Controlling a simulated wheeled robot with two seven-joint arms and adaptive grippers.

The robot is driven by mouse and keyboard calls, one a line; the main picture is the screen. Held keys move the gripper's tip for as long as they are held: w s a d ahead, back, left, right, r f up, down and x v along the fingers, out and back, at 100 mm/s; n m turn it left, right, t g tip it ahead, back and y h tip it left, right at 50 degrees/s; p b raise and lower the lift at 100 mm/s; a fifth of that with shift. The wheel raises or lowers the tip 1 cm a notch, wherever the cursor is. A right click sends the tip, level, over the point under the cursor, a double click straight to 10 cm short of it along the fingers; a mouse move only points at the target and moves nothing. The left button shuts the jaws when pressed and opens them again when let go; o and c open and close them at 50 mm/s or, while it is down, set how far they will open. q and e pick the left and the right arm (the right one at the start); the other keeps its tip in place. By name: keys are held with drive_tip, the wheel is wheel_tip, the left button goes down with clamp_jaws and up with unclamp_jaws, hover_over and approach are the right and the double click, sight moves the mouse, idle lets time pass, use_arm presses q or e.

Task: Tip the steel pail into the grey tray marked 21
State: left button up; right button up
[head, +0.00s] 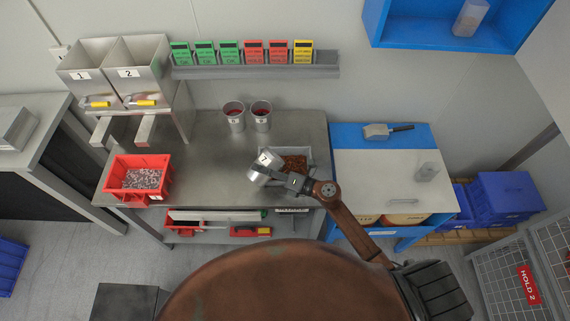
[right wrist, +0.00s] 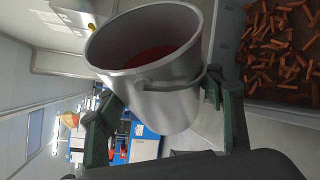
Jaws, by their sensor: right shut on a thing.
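The steel pail (head: 262,168) is in my right gripper (head: 287,181), which is shut on it. The pail is tilted, with its mouth toward the upper left in the right wrist view (right wrist: 150,55); red shows inside it. A grey tray (head: 309,157) lies on the steel bench just behind and beside the pail, partly hidden by pail and gripper. It holds many orange-brown sticks, which also show in the right wrist view (right wrist: 283,50). I cannot read a number 21 on the tray. My left gripper is not in view.
A red crate (head: 152,198) of small grey pieces stands at the bench's left. Two more steel pails (head: 234,117) (head: 261,116) stand at the back. Steel bins 1 and 2 (head: 118,75) are at upper left. Middle bench is clear. A white-topped blue cabinet (head: 375,175) stands right.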

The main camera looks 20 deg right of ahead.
sight(273, 157)
drive_tip(key=shift+d+m+b, duration=0.1)
drive_tip(key=shift+m+b, duration=0.3)
drive_tip(key=shift+w+r+m+y, duration=0.1)
drive_tip(key=shift+r+m+y, duration=0.3)
drive_tip(key=shift+r+m, duration=0.25)
idle(0.5)
drive_tip(key=shift+w+d+f+m+t+y+b, duration=0.15)
drive_tip(key=shift+w+d+m+t+y+b, duration=0.05)
drive_tip(key=shift+d+m+b, duration=0.25)
drive_tip(key=shift+w+d+f+m+t+y+b, duration=0.1)
drive_tip(key=shift+w+d+m+t+y+b, duration=0.15)
drive_tip(key=shift+b, duration=0.2)
drive_tip(key=shift+d+r+m, duration=0.35)
drive_tip(key=shift+r+m, duration=0.25)
drive_tip(key=shift+m, duration=0.25)
idle(0.5)
drive_tip(key=shift+w+d+f+m+t+y+b, duration=0.1)
drive_tip(key=shift+d+f+m+t+y+b, duration=0.15)
drive_tip(key=shift+m, duration=0.2)
drive_tip(key=shift+w+d+f+m+t+b, duration=0.1)
drive_tip(key=shift+m+t+b, duration=0.1)
drive_tip(key=shift+m+b, duration=0.2)
idle(0.4)
drive_tip(key=shift+w+d+r+m+t, duration=0.15)
drive_tip(key=shift+d+r+m+t, duration=0.25)
drive_tip(key=shift+m, duration=0.45)
idle(0.5)
drive_tip(key=shift+w+d+r+m+p, duration=0.15)
drive_tip(key=shift+d+r+m+p, duration=0.1)
drive_tip(key=shift+r+m+p, duration=0.35)
